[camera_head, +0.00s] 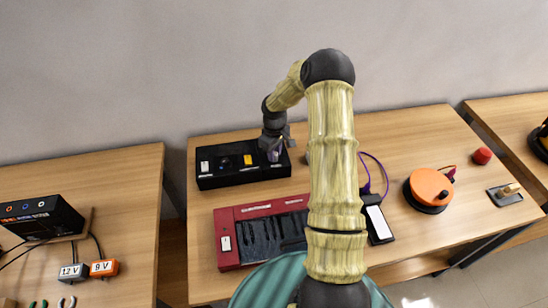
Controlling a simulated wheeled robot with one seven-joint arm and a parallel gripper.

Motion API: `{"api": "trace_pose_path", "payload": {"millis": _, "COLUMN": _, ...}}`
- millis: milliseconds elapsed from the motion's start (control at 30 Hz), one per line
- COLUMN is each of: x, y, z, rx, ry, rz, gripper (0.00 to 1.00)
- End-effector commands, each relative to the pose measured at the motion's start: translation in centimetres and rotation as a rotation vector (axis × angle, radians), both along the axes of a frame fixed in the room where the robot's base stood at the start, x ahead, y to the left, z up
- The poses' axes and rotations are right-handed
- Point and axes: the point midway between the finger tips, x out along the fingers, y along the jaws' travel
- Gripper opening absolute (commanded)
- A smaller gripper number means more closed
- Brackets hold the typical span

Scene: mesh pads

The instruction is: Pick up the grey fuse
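A black box (215,181) lies at the back left of the middle table. My gripper (273,151) points down over the right end of this box. A small purple-grey piece (273,156) shows at the fingertips; it may be the grey fuse, but it is too small to be sure. I cannot tell whether the fingers are closed on it or around it.
A red case (228,257) with black slots lies in front of the black box, partly behind my arm. A black-and-white device (379,224) with a purple cable, an orange reel (430,187) and a red cylinder (482,156) stand to the right. Side tables flank this one.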

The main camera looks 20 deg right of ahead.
Motion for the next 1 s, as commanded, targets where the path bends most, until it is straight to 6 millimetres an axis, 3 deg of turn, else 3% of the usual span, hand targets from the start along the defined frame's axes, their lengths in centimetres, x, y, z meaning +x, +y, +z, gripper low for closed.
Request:
{"api": "trace_pose_path", "payload": {"millis": 100, "x": 0.0, "y": 0.0, "z": 0.0, "rx": 0.000, "ry": 0.000, "rz": 0.000, "gripper": 0.00}}
{"api": "trace_pose_path", "payload": {"millis": 467, "x": 0.1, "y": 0.0, "z": 0.8, "rx": 0.000, "ry": -0.002, "rz": 0.000, "gripper": 0.00}}
{"api": "trace_pose_path", "payload": {"millis": 1000, "x": 0.1, "y": 0.0, "z": 9.5, "rx": 0.000, "ry": -0.002, "rz": -0.001, "gripper": 0.00}}
